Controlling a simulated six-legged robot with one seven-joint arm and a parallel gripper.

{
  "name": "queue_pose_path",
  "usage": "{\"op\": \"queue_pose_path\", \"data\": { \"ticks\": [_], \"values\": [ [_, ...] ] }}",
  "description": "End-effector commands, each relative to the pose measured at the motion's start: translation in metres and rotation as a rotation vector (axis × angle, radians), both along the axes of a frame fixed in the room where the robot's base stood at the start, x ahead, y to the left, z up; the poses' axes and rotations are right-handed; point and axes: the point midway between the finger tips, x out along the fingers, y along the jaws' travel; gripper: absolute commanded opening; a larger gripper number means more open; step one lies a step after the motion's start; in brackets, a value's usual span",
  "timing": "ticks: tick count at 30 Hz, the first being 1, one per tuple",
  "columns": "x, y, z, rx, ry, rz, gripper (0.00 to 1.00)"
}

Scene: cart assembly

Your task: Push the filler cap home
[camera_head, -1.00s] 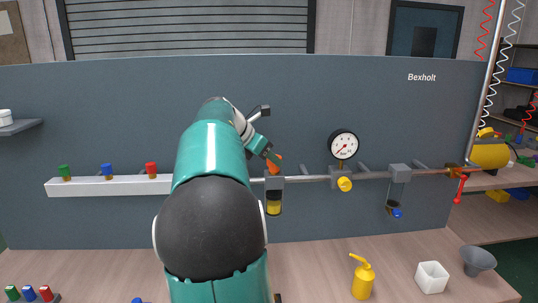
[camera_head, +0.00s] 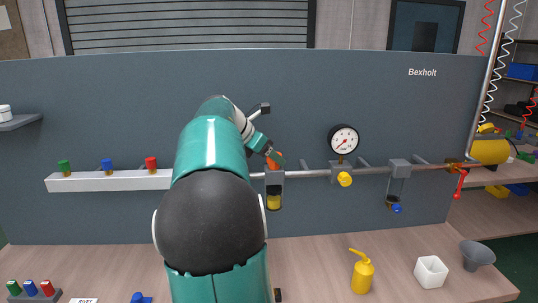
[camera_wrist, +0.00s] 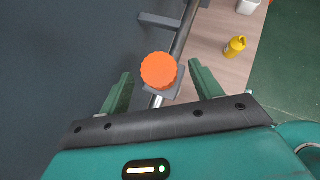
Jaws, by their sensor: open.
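The orange filler cap (camera_wrist: 159,70) sits on top of the grey block of the oil unit (camera_wrist: 180,88) on the pipe. In the head view the cap (camera_head: 274,160) shows partly behind my gripper's fingers, above the block with its yellow-filled bowl (camera_head: 274,202). My gripper (camera_wrist: 160,88) is open, with its two green fingers apart on either side of the cap in the wrist view. I cannot tell whether a finger touches the cap, or how deep the cap sits. In the head view my gripper (camera_head: 272,153) is just above the block.
The pipe runs right to a pressure gauge (camera_head: 343,139), a yellow knob (camera_head: 345,180) and a second grey unit (camera_head: 399,167). A white rail (camera_head: 85,183) with coloured caps is at left. A yellow oil can (camera_head: 362,272) and white container (camera_head: 431,271) stand on the bench.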

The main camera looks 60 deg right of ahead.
Motion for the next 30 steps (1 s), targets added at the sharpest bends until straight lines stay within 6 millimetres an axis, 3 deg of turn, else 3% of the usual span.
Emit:
{"op": "queue_pose_path", "data": {
  "ticks": [5,21,30],
  "values": [
    [0.005,0.008,0.009,-0.002,-0.001,0.002,0.64],
    [0.043,0.075,0.084,-0.001,-0.002,0.002,0.64],
    [0.049,0.087,0.097,0.000,-0.001,0.001,0.64]
  ]
}}
